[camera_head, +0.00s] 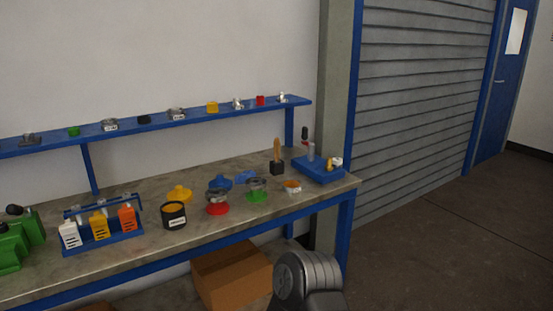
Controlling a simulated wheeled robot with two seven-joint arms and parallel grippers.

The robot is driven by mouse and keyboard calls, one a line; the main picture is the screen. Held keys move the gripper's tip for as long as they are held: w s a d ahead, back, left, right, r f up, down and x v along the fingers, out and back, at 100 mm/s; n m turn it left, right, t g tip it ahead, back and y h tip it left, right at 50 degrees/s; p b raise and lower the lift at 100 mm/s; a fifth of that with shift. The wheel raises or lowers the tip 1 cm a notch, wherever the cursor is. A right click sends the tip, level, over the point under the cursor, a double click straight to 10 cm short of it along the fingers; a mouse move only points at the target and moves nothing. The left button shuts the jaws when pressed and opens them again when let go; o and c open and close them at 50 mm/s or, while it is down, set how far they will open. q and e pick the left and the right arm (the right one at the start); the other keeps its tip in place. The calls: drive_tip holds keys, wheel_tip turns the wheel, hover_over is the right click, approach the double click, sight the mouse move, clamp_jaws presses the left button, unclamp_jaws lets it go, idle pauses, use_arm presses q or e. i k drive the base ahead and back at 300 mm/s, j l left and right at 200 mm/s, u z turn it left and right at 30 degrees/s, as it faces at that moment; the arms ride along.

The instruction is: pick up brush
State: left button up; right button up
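What looks like the brush (277,149) stands upright toward the back right of the workbench. Its light brown, wooden-looking upper part rises from a small black block or holder (277,169). Its lower end is hidden or too small to make out. Neither of my grippers shows. A grey, ribbed part, apparently of my own arm, is at the bottom, in front of the bench.
The workbench (130,252) also holds a blue tray (319,172) right of the brush, a black tub (173,215), flanged vessels (218,201), and a blue rack (98,243) with bottles. A shelf (200,117) runs behind. A cardboard box (232,275) is below. Floor at right is clear.

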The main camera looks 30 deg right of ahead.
sight(276, 142)
drive_tip(key=i+l+u, duration=0.25)
drive_tip(key=l+u, duration=0.25)
drive_tip(key=l, duration=1.1)
drive_tip(key=l+u, duration=0.45)
drive_tip(key=l, duration=1.1)
